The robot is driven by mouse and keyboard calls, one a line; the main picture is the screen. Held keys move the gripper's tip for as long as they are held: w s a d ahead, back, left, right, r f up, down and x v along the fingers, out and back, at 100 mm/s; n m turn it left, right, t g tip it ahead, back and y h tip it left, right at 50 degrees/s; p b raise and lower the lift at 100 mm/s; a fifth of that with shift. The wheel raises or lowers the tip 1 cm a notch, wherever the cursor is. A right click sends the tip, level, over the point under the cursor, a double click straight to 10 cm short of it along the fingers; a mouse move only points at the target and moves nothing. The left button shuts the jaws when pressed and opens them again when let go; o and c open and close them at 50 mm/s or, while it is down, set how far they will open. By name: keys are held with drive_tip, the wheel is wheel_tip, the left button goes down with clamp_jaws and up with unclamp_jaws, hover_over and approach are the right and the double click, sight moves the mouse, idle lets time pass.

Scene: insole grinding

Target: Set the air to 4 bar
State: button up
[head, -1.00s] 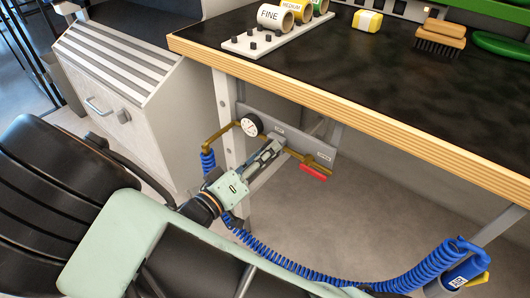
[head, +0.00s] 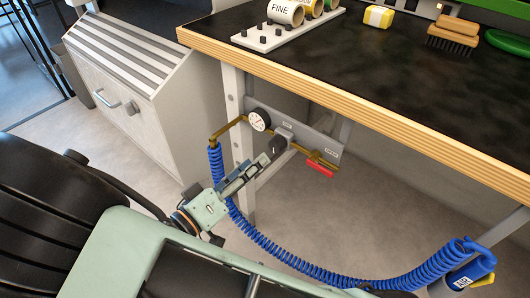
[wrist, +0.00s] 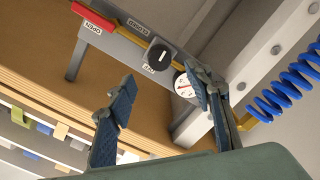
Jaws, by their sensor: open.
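The black air knob (head: 281,144) sits on the grey panel under the workbench, between the gauge and the red lever. In the wrist view the knob (wrist: 160,55) shows a white mark and a label below it. The round white pressure gauge (head: 260,119) is to its upper left; its needle is too small to read. In the wrist view the gauge (wrist: 182,84) is partly hidden by one finger. My gripper (head: 267,160) is open and empty, just below and left of the knob and apart from it. Its fingers (wrist: 160,78) are spread in the wrist view.
A red lever (head: 320,170) is on the brass pipe at right. A coiled blue hose (head: 300,266) hangs from the pipe past my gripper to a blue air tool (head: 468,273). The bench edge (head: 350,108) overhangs the panel. A grey cabinet (head: 150,115) stands left.

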drive_tip(key=v, duration=0.4)
drive_tip(key=shift+a, duration=0.1)
idle(0.4)
